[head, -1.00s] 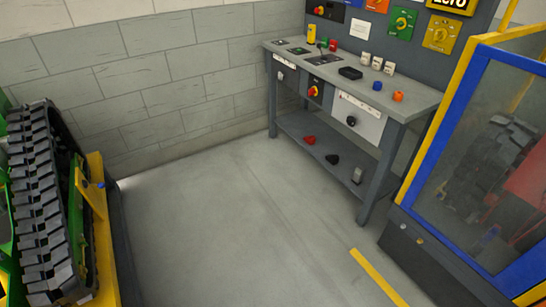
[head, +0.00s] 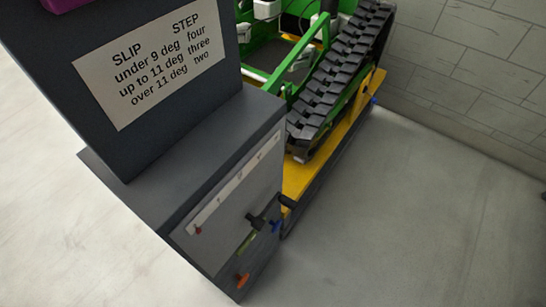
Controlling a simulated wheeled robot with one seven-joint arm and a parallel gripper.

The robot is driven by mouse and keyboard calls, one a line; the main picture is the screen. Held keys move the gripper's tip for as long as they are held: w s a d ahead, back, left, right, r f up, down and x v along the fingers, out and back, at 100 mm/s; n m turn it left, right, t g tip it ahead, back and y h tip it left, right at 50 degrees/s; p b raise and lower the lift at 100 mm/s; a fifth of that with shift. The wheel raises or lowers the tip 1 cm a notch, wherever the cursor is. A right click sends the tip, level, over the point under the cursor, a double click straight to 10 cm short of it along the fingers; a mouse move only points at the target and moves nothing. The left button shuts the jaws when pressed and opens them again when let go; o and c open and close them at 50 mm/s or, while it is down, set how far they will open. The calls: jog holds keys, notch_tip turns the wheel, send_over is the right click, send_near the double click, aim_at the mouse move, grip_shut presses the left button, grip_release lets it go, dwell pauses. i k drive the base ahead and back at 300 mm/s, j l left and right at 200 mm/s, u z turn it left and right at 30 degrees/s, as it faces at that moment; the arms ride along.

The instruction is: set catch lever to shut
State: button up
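A grey cabinet (head: 190,195) stands at the left in the head view. Its light front panel carries a black lever-like handle (head: 262,218) with a small blue part (head: 276,226) beside it. Below them are a yellow-green strip (head: 246,243) and an orange knob (head: 243,280); a small red knob (head: 198,230) is at the panel's left. I cannot tell which of these, if any, is the catch lever, nor read its setting. My gripper is not in view.
A sign (head: 155,65) on a dark board above the cabinet lists slip angles and steps. Behind stands a green carrier with a black track (head: 335,80) and a yellow side beam (head: 325,150). Open floor (head: 410,220) lies at the right, bounded by a block wall (head: 480,65).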

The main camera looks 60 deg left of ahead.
aim_at(374, 100)
jog(key=u, duration=1.1)
